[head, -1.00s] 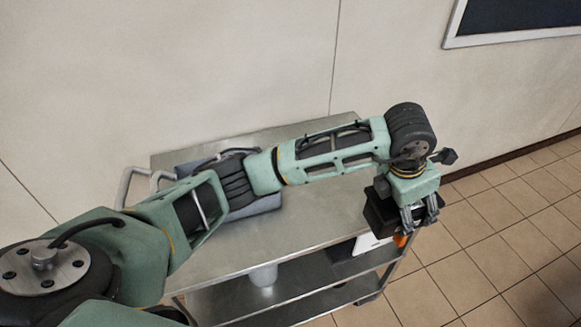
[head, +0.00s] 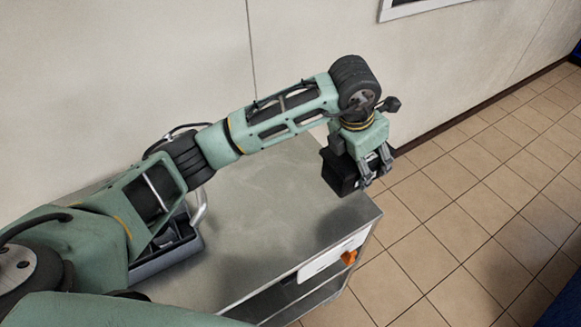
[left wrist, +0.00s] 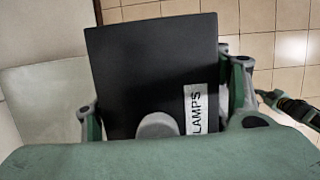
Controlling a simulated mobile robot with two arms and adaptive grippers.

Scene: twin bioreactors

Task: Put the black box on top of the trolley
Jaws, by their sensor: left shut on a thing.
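My left gripper (head: 375,168) is shut on a black box (head: 340,176) and holds it at the right end of the trolley (head: 255,205), which has a grey metal top. In the head view the box appears over the top's far right part, with a dark shadow on the metal below it. In the left wrist view the black box (left wrist: 150,70) fills the space between the fingers and shows a white label reading "LAMPS". Its underside is hidden, and contact with the top cannot be seen.
A dark grey tray (head: 168,250) with a metal handle sits on the trolley's left part, partly behind my arm. The middle of the top is clear. A wall stands behind; tiled floor lies right.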

